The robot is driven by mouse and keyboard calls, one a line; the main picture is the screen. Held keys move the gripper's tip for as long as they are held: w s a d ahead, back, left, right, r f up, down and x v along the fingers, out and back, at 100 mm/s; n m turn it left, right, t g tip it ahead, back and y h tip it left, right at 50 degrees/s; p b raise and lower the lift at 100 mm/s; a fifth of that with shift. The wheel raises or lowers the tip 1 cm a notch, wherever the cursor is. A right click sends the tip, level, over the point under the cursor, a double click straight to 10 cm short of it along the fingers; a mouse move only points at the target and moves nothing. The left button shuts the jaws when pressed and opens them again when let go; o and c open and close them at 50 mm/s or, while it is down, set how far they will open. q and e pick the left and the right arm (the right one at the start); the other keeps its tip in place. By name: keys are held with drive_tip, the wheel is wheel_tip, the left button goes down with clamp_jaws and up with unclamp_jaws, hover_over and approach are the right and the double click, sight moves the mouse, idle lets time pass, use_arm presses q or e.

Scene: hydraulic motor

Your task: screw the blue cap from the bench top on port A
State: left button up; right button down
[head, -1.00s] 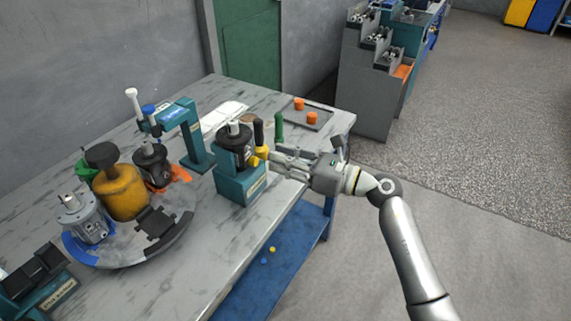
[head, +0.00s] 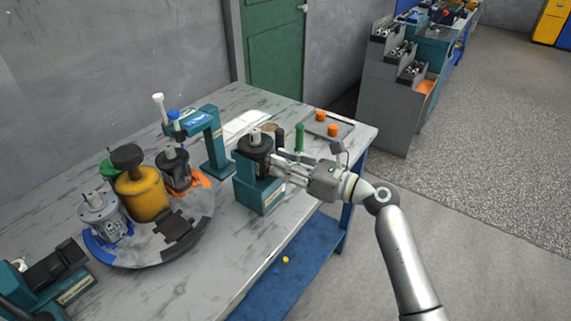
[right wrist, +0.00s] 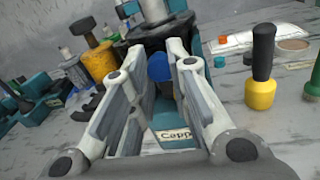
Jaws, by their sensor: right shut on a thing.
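The motor (head: 254,146), dark with a light shaft on top, stands upright in a teal stand (head: 262,193) near the bench's front edge. My right gripper (head: 274,164) reaches in from the right with its fingertips at the motor's side. In the right wrist view the blue cap (right wrist: 160,68) sits between the fingertips (right wrist: 158,60), and the gripper is shut on it. The cap is close against the motor's dark body (right wrist: 160,35). Port A itself is hidden behind cap and fingers, and I cannot tell whether the thread has engaged. My left gripper is not in view.
A round fixture (head: 130,255) with a yellow pot (head: 142,192) and other motors is at left. A black-and-yellow-handled tool (right wrist: 261,65) and a green-handled tool (head: 299,137) stand behind the gripper.

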drive_tip(key=shift+w+a, duration=0.15)
drive_tip(key=shift+a, duration=0.05)
idle(0.7)
drive_tip(key=shift+m, duration=0.3)
drive_tip(key=c, duration=1.6)
unclamp_jaws()
drive_tip(key=shift+a, duration=0.1)
drive_tip(key=shift+o, duration=0.2)
drive_tip(key=shift+d, duration=0.2)
